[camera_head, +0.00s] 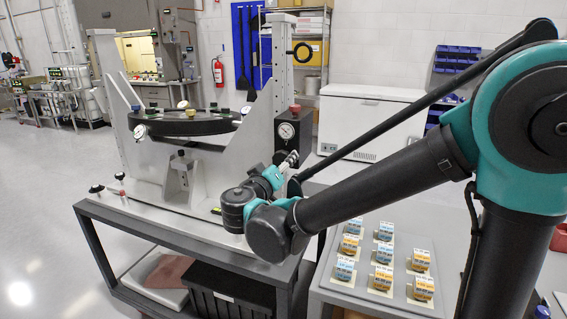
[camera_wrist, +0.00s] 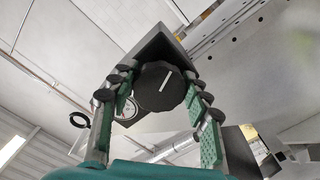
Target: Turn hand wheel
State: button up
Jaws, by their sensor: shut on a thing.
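The hand wheel (camera_wrist: 152,98) is a dark, faceted knob with a white line on its face. In the wrist view it sits between the two green-padded fingers of my gripper (camera_wrist: 160,86), which is shut on it. The white line is tilted, its upper end to the right. In the head view my gripper (camera_head: 286,166) is at the right side of the mirror fixture (camera_head: 258,120), just below a dark box with a dial gauge (camera_head: 287,131). The wheel is mostly hidden there by my gripper.
The fixture stands on a grey cart (camera_head: 150,226) and carries a dark round ring (camera_head: 185,127). A side table (camera_head: 395,305) at the lower right holds several small blue and orange labelled blocks. A white chest freezer (camera_head: 365,118) stands behind.

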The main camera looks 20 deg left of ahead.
jog(key=m, duration=0.5)
jog(key=shift+a+f+m, duration=0.1)
jog(key=shift+m, duration=0.2)
jog(key=m, duration=0.5)
jog(key=shift+a+m, duration=0.15)
jog(key=shift+m, duration=0.15)
jog(key=m, duration=0.5)
jog(key=shift+a, duration=0.1)
jog(key=m, duration=0.5)
jog(key=shift+r+m, duration=0.2)
jog(key=shift+m, duration=0.2)
jog(key=o, duration=1.2)
jog(key=shift+a, duration=0.1)
jog(key=shift+c, duration=0.2)
